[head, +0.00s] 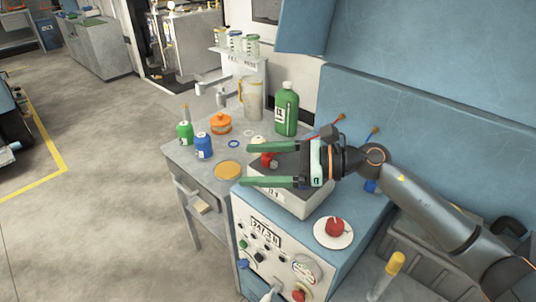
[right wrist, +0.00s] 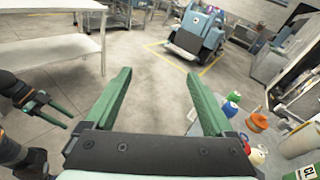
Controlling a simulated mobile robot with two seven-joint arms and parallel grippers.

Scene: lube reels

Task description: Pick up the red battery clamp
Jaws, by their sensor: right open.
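My right gripper (head: 246,165) is open, its two green fingers reaching left over a grey box (head: 300,203) on the blue cabinet. A small red piece (head: 268,160) shows between the fingers, near the box's far left corner; it may be the red battery clamp, but it is too small to be sure. Nothing is seen between the fingers in the right wrist view (right wrist: 160,95), which faces the floor and room. My left gripper (right wrist: 55,113) shows only there, at the left, with its green fingers apart and empty.
A red knob-like thing (head: 337,227) sits on a white disc (head: 320,238) at the cabinet's front right. A blue wall stands behind.

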